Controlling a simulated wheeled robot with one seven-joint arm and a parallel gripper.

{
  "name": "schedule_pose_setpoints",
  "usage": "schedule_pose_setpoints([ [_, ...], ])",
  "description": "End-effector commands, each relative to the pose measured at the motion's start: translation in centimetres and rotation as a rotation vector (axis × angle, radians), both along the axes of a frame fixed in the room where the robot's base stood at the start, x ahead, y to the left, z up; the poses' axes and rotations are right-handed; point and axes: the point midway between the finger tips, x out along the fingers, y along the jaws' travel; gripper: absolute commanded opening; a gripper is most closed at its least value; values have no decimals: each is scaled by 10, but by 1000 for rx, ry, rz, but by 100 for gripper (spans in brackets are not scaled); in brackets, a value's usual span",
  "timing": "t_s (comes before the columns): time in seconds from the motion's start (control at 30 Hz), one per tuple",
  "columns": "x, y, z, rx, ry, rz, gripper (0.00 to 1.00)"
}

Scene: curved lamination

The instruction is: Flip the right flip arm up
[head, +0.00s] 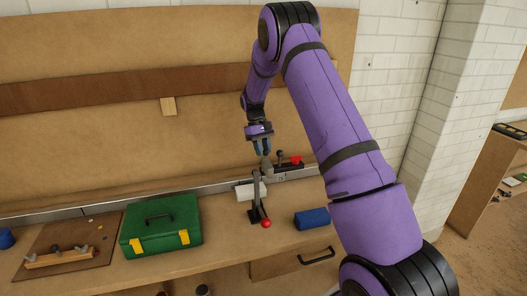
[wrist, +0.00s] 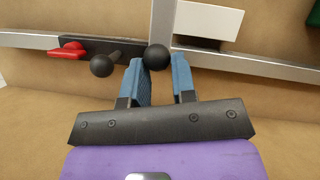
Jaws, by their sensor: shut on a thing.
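The right flip arm shows in the wrist view as a grey metal bar (wrist: 164,18) with a round black knob (wrist: 157,57) at its end, by the fence rail. My gripper (wrist: 159,62) has its blue fingers on either side of this knob and is shut on the flip arm. In the head view my gripper (head: 263,149) points down at the rail, with a grey part of the flip arm (head: 267,165) just under the fingertips. The fingers partly hide the contact. A dark stop block with a second black knob (wrist: 102,66) and a red lever (wrist: 68,51) sits beside it.
A white block (head: 250,191) lies in front of the rail, next to a dark lever with a red ball (head: 266,223). A green toolbox (head: 160,226) stands to the left. A blue object (head: 312,218) lies on the bench to the right.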

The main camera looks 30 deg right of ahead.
Motion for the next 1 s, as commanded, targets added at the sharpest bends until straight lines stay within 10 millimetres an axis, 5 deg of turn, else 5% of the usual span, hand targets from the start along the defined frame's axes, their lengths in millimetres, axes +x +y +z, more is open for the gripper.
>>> schedule_pose_setpoints([
  [0.77, 2, -8, -4, -7, 1, -4, 0],
  [0.8, 2, -8, -4, -7, 1, -4, 31],
  [0.9, 2, -7, -3, -6, 2, -4, 50],
  [1.0, 3, -6, -3, -5, 2, -3, 50],
])
